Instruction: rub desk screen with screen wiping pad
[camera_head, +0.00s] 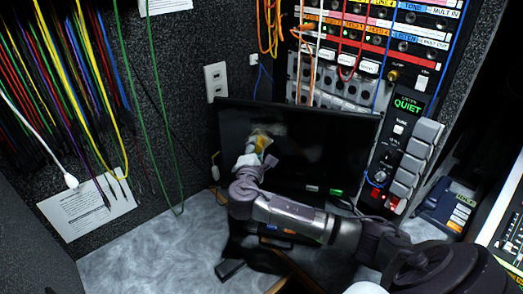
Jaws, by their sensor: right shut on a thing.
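The desk screen (335,145) is a black monitor standing on the desk against the back wall, tilted in the picture. My right arm reaches up from the lower right across its lower part. My right gripper (256,150) is at the left half of the screen, shut on the screen wiping pad (263,142), a small yellowish piece mostly hidden by the fingers. The pad is at the screen's face; I cannot tell whether it touches. A faint greyish smear shows on the screen just above the pad. My left gripper is not in view.
The grey desk (140,260) has bare room at the left. Dark objects (260,255) lie below the screen, partly behind my arm. A patch panel (385,45) with cables rises behind, and a desk phone (450,205) sits at right. Cables hang on the left wall near a paper sheet (85,208).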

